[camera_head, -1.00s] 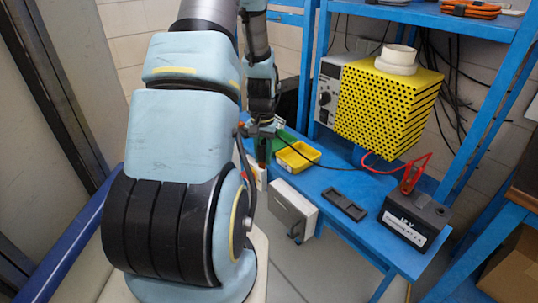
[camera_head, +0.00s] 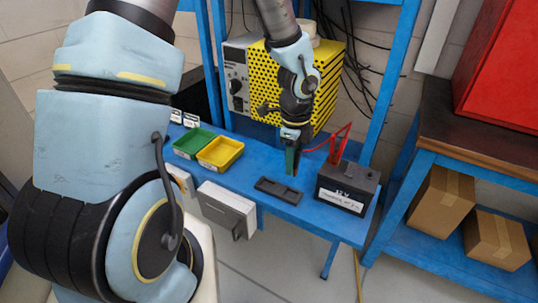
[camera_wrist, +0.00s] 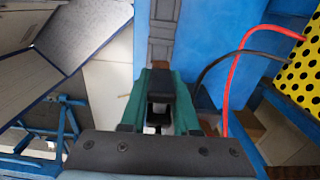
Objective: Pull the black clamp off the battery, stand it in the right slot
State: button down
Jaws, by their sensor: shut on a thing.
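My gripper (camera_head: 291,170) hangs above the bench, over the back of the black slotted holder (camera_head: 278,190). Its green fingers (camera_wrist: 160,75) are shut on the black clamp (camera_wrist: 160,86), mostly hidden between them. A black cable (camera_wrist: 215,66) runs to the clamp from the upper right in the wrist view. The holder (camera_wrist: 163,30) also shows beyond the fingertips there, with a divider across it. Whether the clamp touches the holder cannot be told. The battery (camera_head: 343,190) stands to the right, with the red clamp (camera_head: 338,147) on its top.
A yellow bin (camera_head: 220,152) and a green bin (camera_head: 194,143) sit left of the holder. A yellow perforated box (camera_head: 327,85) stands behind my arm. The red cable (camera_wrist: 229,70) hangs right of the fingers. A grey box (camera_head: 228,208) is at the bench's front.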

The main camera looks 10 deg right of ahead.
jog(key=shift+s+d+f, duration=0.15)
jog(key=shift+f, duration=0.05)
notch_tip(320, 180, down, 6)
jog(key=b, duration=0.7)
jog(key=shift+f, duration=0.2)
jog(key=shift+p, duration=0.45)
dwell(0.7)
jog(key=shift+f+b, duration=0.8)
jog(key=shift+f, duration=0.2)
dwell(0.7)
jog(key=c, duration=0.6)
grip_release()
jog(key=shift+o, duration=0.2)
notch_tip(320, 180, up, 11)
jog(key=shift+f+p, duration=0.1)
jog(key=shift+p, duration=0.3)
